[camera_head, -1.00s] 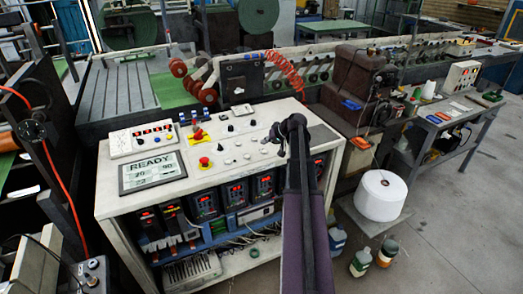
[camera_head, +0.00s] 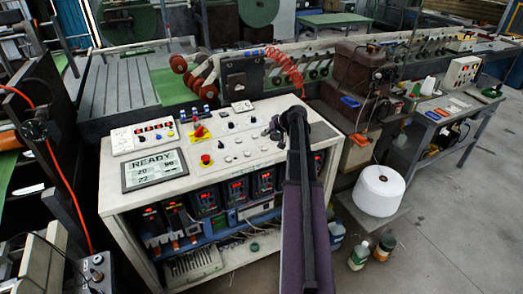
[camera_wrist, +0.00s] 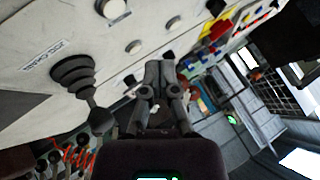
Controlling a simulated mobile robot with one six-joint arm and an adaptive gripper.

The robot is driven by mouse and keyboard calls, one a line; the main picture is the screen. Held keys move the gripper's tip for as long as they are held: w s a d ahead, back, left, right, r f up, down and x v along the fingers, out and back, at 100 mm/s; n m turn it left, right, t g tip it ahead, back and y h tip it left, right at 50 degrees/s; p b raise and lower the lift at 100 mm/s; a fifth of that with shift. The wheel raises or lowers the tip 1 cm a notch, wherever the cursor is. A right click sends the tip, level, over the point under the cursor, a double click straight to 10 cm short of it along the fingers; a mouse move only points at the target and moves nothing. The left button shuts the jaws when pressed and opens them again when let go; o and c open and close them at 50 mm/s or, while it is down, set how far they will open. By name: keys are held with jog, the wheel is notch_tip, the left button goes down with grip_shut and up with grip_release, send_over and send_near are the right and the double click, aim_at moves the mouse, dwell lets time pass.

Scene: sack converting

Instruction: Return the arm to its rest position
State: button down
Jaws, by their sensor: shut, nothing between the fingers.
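My arm (camera_head: 305,215) reaches from the bottom of the head view over the right part of the white control console (camera_head: 235,143). Its far end is above the console top. My gripper (camera_wrist: 160,68) shows in the wrist view with its two fingers together and nothing between them. In the head view the arm largely hides it. A black joystick with a ball knob (camera_wrist: 101,118) and a ribbed boot stands on the panel, left of the fingers in the wrist view. I cannot tell the exact gap between the fingers and the panel.
The console carries a READY display (camera_head: 154,169), a red button (camera_head: 206,159) and several knobs. A side bench (camera_head: 450,110) stands behind. The floor at right is clear.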

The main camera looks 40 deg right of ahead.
jog(key=shift+s, duration=0.1)
jog(key=shift+a, duration=0.15)
jog(key=a, duration=0.4)
jog(key=a+f+n+g, duration=0.1)
jog(key=a, duration=0.3)
jog(key=a+f+g, duration=0.1)
jog(key=a, duration=0.3)
jog(key=shift+s+a+y, duration=0.1)
jog(key=shift+a+y, duration=0.2)
jog(key=shift+a, duration=0.1)
jog(key=s+a+f+n+g+h, duration=0.1)
jog(key=s+a, duration=0.4)
jog(key=a, duration=0.5)
jog(key=s+a+f+n+g+h, duration=0.1)
jog(key=s+a+g, duration=0.2)
jog(key=a, duration=0.8)
jog(key=s+a+f+n+g+h, duration=0.1)
jog(key=s+a+g+h, duration=0.1)
jog(key=s+a, duration=0.6)
jog(key=a, duration=0.2)
jog(key=shift+a+f+n+g, duration=0.3)
